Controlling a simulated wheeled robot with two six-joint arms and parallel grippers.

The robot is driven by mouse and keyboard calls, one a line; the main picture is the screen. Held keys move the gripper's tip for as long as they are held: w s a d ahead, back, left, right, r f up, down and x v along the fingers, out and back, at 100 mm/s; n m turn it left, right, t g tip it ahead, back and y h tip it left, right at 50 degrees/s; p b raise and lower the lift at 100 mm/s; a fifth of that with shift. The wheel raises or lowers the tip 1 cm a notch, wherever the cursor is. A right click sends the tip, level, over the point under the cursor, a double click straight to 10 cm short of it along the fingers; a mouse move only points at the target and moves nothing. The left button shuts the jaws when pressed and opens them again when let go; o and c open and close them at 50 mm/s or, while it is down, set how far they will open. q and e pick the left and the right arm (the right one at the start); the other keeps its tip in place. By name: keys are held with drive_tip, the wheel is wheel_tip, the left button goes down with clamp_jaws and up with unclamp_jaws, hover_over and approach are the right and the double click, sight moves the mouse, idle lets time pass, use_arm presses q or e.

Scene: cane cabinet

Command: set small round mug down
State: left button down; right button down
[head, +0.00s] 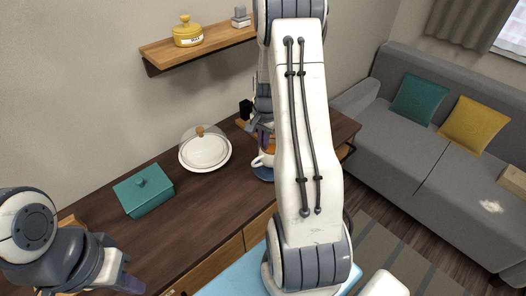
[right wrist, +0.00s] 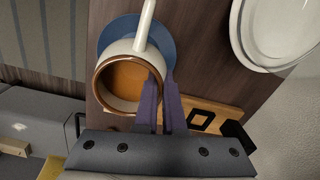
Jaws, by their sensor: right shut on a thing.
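The small round mug (right wrist: 120,85) is white outside with a brown rim and a tan-orange inside; its white handle (right wrist: 146,25) points up in the right wrist view. My right gripper (right wrist: 164,88) is shut on the mug's wall at the rim. A blue round saucer (right wrist: 112,34) shows behind the mug; whether the mug touches it I cannot tell. In the head view the mug (head: 258,161) and saucer (head: 263,175) are partly hidden by my right arm, and the right fingertips (head: 266,137) are hard to make out. My left gripper (head: 122,279) is at the lower left, away from the mug; its jaw opening is unclear.
A white round dish with a clear lid (head: 205,165) and a teal lidded box (head: 143,195) stand on the dark wooden cabinet top (head: 165,245). A wooden board with a dark object (right wrist: 200,116) lies beside the mug. A shelf (head: 200,46) hangs above; a grey sofa (head: 400,145) stands right.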

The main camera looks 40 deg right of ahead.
sight(263, 153)
wheel_tip(263, 153, down, 3)
drive_tip(key=shift+f+p, duration=0.15)
drive_tip(key=shift+p, duration=0.25)
drive_tip(key=shift+f, duration=0.25)
drive_tip(key=shift+f, duration=0.1)
drive_tip(key=c, duration=1)
unclamp_jaws()
